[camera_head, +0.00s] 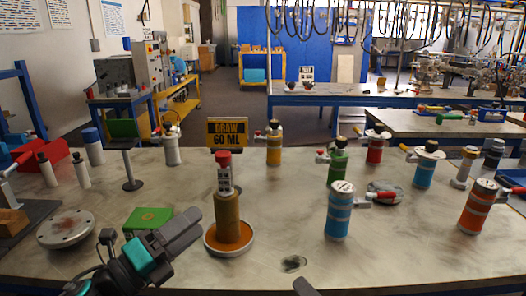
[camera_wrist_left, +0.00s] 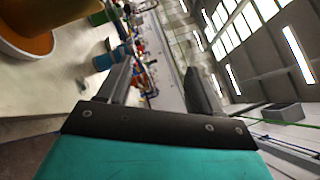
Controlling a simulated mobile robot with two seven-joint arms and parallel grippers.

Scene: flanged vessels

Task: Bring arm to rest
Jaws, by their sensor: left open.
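My left gripper (camera_head: 192,228) reaches in from the lower left, above the table's front part. Its fingers are apart and empty in the left wrist view (camera_wrist_left: 158,82). It is left of an ochre vessel (camera_head: 228,218) with a red top, which stands upright in an orange-lined round dish (camera_head: 250,244). The dish also shows in the left wrist view (camera_wrist_left: 48,45). I see no contact between them. A small grey tip (camera_head: 305,287) at the bottom edge may be my right gripper; its jaws cannot be made out.
A green box (camera_head: 148,220) and a round flange (camera_head: 66,229) are near my left gripper. Blue (camera_head: 339,212), green (camera_head: 337,165) and orange (camera_head: 476,210) vessels stand to the right. A "DRAW 60 ML" sign (camera_head: 227,132) stands behind. The front middle table is mostly clear.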

